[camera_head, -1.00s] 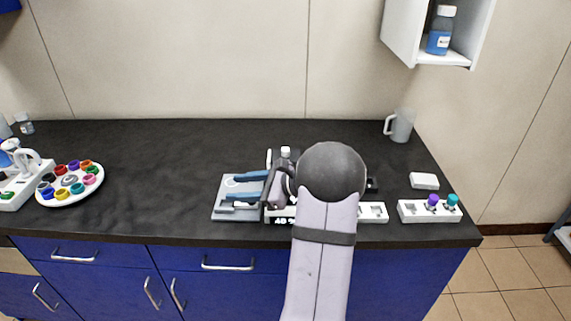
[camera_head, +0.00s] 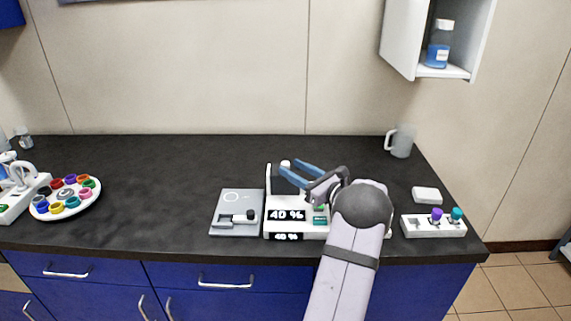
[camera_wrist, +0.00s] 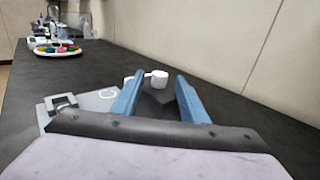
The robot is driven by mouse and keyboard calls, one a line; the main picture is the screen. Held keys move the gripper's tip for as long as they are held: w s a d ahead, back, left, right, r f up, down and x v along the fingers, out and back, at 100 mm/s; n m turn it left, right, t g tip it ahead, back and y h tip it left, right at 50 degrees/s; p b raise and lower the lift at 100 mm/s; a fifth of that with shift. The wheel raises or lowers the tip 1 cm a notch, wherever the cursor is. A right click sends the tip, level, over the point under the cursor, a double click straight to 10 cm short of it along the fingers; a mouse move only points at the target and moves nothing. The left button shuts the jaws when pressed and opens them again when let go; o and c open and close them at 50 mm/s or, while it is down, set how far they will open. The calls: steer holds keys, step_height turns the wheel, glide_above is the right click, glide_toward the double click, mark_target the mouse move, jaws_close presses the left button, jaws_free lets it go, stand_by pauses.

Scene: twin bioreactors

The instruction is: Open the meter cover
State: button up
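I cannot tell for sure which part is the meter cover. A grey plate (camera_head: 222,222) with a white ring mark and a black-knobbed lever (camera_head: 247,216) lies on the counter. To its right stands a white device (camera_head: 273,228) with two "40 %" displays; my arm hides its right part. My gripper (camera_head: 296,166) is above the device's back, its two blue fingers apart and pointing left. In the wrist view my gripper (camera_wrist: 159,75) is open, with a white round cap (camera_wrist: 158,76) seen between the fingers; contact cannot be told.
A white block (camera_head: 412,228) with purple and teal caps and a small white box (camera_head: 427,195) are at the right. A jug (camera_head: 401,142) stands behind. A round tray of coloured caps (camera_head: 92,203) is far left. The counter (camera_head: 150,180) left of the plate is clear.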

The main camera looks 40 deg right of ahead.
mark_target(289, 166)
steer(key=shift+w+p, duration=0.4)
steer(key=shift+w, duration=1.7)
